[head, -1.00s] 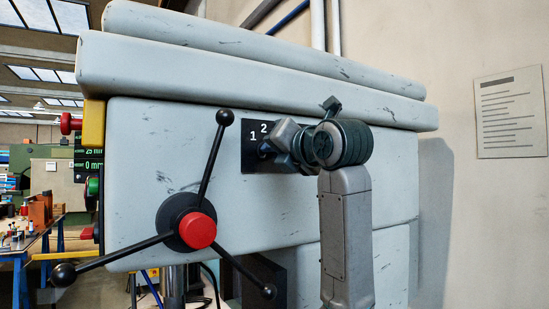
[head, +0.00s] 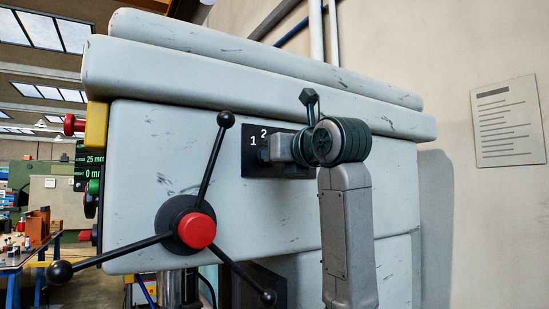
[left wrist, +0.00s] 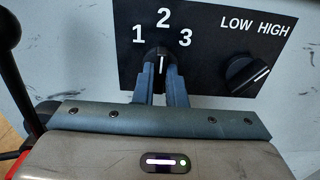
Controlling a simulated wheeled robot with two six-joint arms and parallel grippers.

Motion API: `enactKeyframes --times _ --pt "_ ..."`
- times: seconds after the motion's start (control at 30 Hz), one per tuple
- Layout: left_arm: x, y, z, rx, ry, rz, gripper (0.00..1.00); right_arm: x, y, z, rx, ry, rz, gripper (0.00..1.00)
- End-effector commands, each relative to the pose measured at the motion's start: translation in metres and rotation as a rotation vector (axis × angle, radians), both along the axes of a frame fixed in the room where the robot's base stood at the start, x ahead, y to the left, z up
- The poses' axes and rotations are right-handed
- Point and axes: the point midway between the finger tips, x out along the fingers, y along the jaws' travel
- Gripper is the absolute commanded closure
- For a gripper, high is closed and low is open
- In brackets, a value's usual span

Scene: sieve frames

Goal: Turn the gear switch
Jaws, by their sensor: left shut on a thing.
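The gear switch (left wrist: 162,59) is a dark knob with a white line, below the numbers 1, 2 and 3 on a black panel (left wrist: 208,75). Its line points up at 2 in the left wrist view. My left gripper (left wrist: 162,84) is shut on this knob, one finger on each side. In the head view my left gripper (head: 271,150) reaches the black panel (head: 250,168) from the right and hides the knob and most of the panel's right part. My right gripper is in neither view.
A second knob (left wrist: 246,78), under LOW and HIGH, sits right of the gear switch. A three-armed lever with a red hub (head: 197,230) stands left of and below the panel, one arm reaching up near it. A grey overhanging cover (head: 250,82) is above.

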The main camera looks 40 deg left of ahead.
Motion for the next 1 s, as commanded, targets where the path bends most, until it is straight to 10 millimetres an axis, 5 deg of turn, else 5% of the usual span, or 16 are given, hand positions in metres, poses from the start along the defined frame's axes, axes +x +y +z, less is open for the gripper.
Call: enactKeyframes --times 0.43,0.47,0.57,1.0 --pt "0.0 0.0 -0.001 -0.005 -0.009 0.0 1.0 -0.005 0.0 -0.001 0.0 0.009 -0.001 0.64" --pt "0.0 0.0 0.0 -0.005 -0.009 0.0 0.85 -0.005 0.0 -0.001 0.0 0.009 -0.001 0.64" --pt "0.0 0.0 0.0 -0.004 -0.009 0.0 0.67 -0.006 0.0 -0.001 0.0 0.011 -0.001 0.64" --pt "-0.003 -0.013 -0.002 -0.003 -0.01 -0.004 0.67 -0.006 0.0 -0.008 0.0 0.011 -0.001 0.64"
